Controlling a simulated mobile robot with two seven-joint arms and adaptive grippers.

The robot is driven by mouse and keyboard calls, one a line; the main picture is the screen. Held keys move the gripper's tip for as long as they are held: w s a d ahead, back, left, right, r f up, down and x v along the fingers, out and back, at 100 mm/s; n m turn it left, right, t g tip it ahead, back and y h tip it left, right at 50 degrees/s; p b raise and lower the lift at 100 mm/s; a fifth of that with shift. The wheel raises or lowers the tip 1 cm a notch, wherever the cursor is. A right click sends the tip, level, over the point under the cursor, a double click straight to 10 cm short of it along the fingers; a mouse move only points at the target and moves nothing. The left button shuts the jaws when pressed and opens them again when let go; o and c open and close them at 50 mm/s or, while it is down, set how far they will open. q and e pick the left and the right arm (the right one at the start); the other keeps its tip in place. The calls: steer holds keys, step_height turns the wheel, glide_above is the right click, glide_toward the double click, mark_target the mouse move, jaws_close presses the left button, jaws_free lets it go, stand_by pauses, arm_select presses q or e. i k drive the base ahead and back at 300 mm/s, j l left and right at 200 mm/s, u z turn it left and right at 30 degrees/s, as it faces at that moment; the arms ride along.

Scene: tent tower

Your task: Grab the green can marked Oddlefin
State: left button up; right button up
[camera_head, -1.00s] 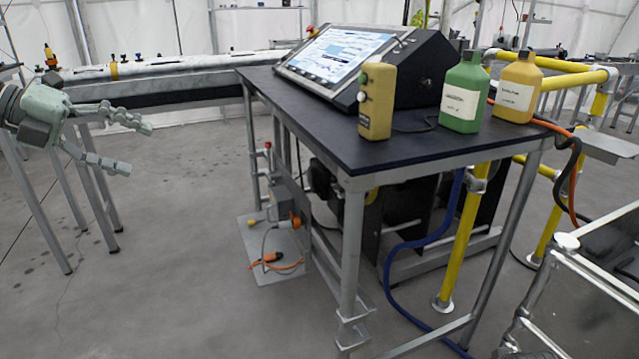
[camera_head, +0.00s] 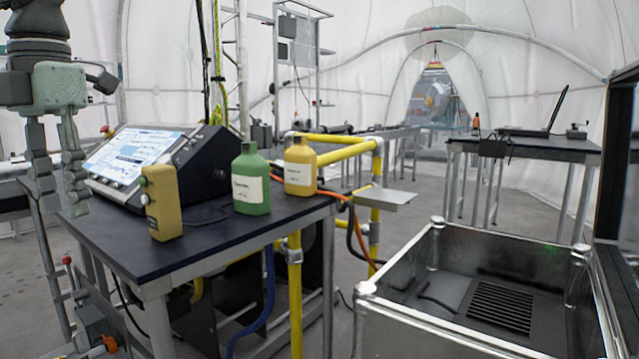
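The green can (camera_head: 251,180) stands upright on the dark tabletop, near its right end. It has a white label whose print is too small to read. A yellow can (camera_head: 300,167) with a similar label stands just to its right and behind it. My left gripper (camera_head: 62,205) hangs at the left edge of the view with its fingers pointing down. Its two fingers are apart with nothing between them. It is well to the left of the green can, with the screen console and a yellow control box between them. My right gripper is out of view.
The dark table (camera_head: 220,239) also bears a screen console (camera_head: 135,160) and a yellow control box (camera_head: 162,203). Yellow rails (camera_head: 345,152) stand behind the cans. A metal bin (camera_head: 440,310) fills the lower right. Another table (camera_head: 525,143) stands at the back right.

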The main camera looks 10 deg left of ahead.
mark_target(250, 185)
steer(key=i+j+z, duration=0.2)
steer(key=z, duration=0.2)
steer(key=i+j+z, duration=0.35)
steer(key=i+j, duration=0.25)
steer(key=j, duration=0.1)
